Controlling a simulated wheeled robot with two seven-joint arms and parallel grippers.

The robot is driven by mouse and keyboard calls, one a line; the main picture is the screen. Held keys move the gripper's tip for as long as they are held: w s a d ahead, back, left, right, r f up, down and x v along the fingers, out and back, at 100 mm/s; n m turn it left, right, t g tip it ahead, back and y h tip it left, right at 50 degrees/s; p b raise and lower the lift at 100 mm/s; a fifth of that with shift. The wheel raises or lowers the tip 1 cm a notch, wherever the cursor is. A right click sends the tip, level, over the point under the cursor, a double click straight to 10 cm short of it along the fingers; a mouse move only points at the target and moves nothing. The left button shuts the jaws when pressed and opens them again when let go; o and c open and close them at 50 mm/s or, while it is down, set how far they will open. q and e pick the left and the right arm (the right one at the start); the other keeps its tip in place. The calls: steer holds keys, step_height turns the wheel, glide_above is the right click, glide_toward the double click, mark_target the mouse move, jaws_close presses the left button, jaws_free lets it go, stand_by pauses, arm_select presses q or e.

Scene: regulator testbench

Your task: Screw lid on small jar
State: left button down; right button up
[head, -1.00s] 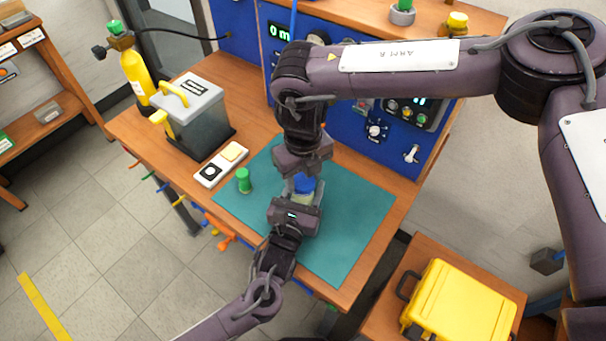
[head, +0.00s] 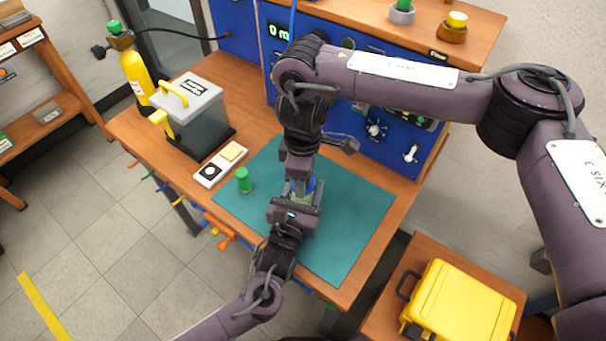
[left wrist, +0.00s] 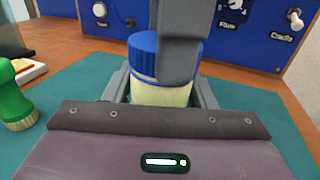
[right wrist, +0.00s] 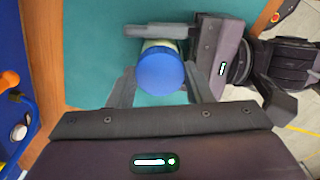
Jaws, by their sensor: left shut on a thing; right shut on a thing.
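The small jar (left wrist: 165,95) has a pale yellowish body and stands upright on the teal mat. Its blue lid (right wrist: 160,70) sits on top of it. My left gripper (head: 300,196) is shut around the jar's body, its fingers on either side in the left wrist view. My right gripper (right wrist: 160,80) comes from above and is shut on the blue lid, with a finger in front of the lid in the left wrist view. In the head view the jar is mostly hidden by both grippers. I cannot tell how tightly the lid sits.
A white device (head: 222,164) and a grey box with a yellow handle (head: 190,110) are further left. The blue panel (head: 400,150) rises behind. The mat's right side is clear.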

steer(key=m, duration=0.4)
steer(key=o, duration=1.2)
steer(key=shift+c, duration=0.2)
step_height(320, 180, up, 12)
arm_select(q)
steer(key=c, duration=0.5)
jaws_free()
